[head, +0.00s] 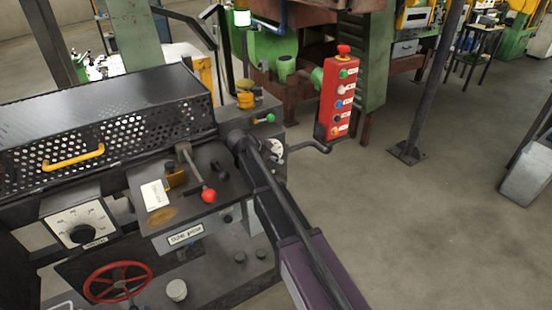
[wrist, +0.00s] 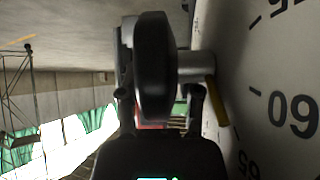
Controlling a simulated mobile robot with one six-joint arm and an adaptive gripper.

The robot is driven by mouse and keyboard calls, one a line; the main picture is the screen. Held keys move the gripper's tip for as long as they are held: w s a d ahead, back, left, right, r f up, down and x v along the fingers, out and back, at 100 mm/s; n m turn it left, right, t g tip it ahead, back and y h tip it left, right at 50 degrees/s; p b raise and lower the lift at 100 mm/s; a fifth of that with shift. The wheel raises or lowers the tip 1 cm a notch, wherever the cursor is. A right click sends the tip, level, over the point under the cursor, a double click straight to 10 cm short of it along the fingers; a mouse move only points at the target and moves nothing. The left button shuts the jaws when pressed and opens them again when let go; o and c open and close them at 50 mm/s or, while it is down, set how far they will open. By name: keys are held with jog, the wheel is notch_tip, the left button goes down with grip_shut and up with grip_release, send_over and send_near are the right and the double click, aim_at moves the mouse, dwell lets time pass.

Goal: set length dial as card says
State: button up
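A white dial (head: 277,149) shows at the machine's right end in the head view, partly hidden by my gripper (head: 246,143). In the wrist view a large white dial face (wrist: 275,70) fills the right side, with black marks, a sideways 60 and cut-off numbers. A yellow pointer (wrist: 216,102) lies close to the face. A metal shaft joins the face to a dark rounded piece (wrist: 155,70) in front of my gripper.
Another white dial with a black knob (head: 82,234) is at left, above a red handwheel (head: 118,282). A red-knobbed lever (head: 208,195) stands near my arm. A red button box (head: 339,95) is beyond the machine. Open floor (head: 430,230) lies right.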

jog(key=shift+g+y+p, duration=0.4)
jog(key=shift+y+p, duration=0.1)
jog(key=shift+p, duration=0.1)
